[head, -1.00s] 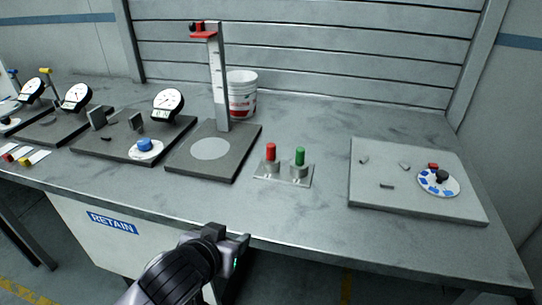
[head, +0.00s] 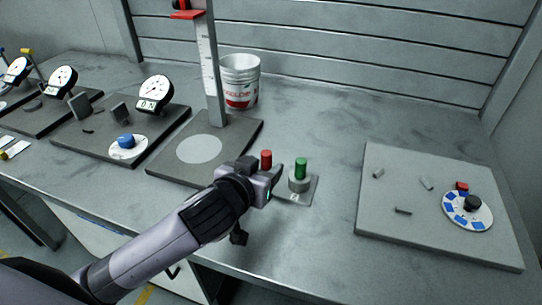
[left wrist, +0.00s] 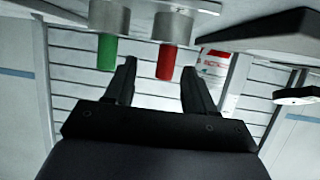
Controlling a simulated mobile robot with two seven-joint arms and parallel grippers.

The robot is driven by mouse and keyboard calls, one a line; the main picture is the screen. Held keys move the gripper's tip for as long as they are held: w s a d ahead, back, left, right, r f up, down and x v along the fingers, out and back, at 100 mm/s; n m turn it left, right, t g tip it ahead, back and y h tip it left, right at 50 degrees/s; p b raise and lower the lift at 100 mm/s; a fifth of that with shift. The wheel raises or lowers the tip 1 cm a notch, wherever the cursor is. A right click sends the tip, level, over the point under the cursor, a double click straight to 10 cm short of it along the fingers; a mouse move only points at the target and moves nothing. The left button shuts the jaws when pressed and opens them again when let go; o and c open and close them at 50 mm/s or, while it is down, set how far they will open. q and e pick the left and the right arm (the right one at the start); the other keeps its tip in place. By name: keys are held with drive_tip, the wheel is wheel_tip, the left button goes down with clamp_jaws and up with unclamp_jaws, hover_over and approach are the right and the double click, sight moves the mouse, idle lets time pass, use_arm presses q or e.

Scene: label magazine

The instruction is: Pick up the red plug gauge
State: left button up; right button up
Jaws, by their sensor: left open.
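The red plug gauge (head: 266,159) stands upright on a small metal plate (head: 305,196), its base hidden behind my gripper in the head view. The green plug gauge (head: 300,168) stands in a round metal holder just to its right. My left gripper (head: 264,178) is open, at the near side of the red gauge. In the left wrist view, which is upside down, the red gauge (left wrist: 167,58) appears between the open fingers (left wrist: 158,68), and the green gauge (left wrist: 107,52) lies outside them. I cannot tell whether the fingers touch the red gauge. My right gripper is not in view.
A height stand on a dark base (head: 160,172) is left of the gauges, with a white bucket (head: 240,82) behind. A grey board (head: 375,215) with small parts and a dial is at the right. Dial gauges (head: 155,91) stand at the left. Bare table lies between plate and board.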

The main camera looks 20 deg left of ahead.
sight(264, 160)
use_arm(q)
drive_tip(key=shift+a+r+p+x, duration=0.1)
drive_tip(key=shift+a+p+x, duration=0.05)
drive_tip(key=shift+x, duration=0.75)
drive_tip(key=shift+a+r+p+x, duration=0.1)
drive_tip(key=shift+a+p+x, duration=0.1)
drive_tip(key=shift+x, duration=0.7)
drive_tip(key=shift+a+r+p+x, duration=0.1)
drive_tip(key=shift+p+x, duration=0.05)
drive_tip(key=shift+x, duration=0.75)
drive_tip(key=shift+w+d+f, duration=0.1)
drive_tip(key=shift+w+f, duration=0.2)
drive_tip(key=shift+w, duration=0.3)
clamp_jaws()
drive_tip(key=shift+r, duration=0.1)
